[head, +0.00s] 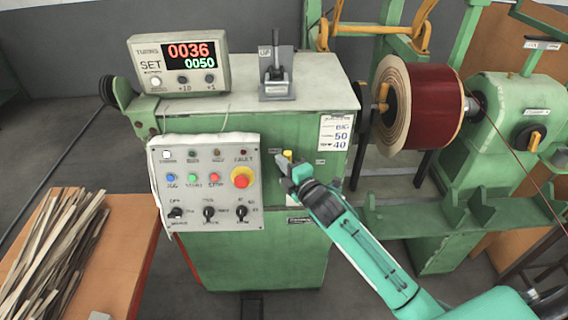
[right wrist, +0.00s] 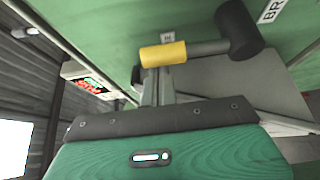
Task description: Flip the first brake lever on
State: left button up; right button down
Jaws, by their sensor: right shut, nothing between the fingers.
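A lever on the front of the green cabinet has a yellow collar (right wrist: 163,55), a grey rod and a black knob (right wrist: 238,30). A partly cut-off label beside it reads "BR". In the head view the yellow part (head: 288,155) shows just above my right gripper (head: 282,166), which hides the rest of the lever. In the right wrist view my right gripper (right wrist: 156,88) is shut and empty, its fingers right at the yellow collar. I cannot tell whether they touch it. My left gripper is not in view.
A control panel (head: 205,180) with buttons and knobs is left of my right gripper. A black-handled lever (head: 275,68) and a counter display (head: 180,65) stand on the cabinet top. A red coil (head: 435,103) is at right; wooden strips (head: 50,245) lie at lower left.

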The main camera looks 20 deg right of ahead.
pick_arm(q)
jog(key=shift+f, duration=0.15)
pick_arm(e)
jog(key=shift+d, duration=0.1)
pick_arm(q)
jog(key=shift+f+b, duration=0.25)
jog(key=shift+b, duration=0.1)
pick_arm(e)
jog(key=shift+d+m, duration=0.2)
jog(key=shift+m, duration=0.1)
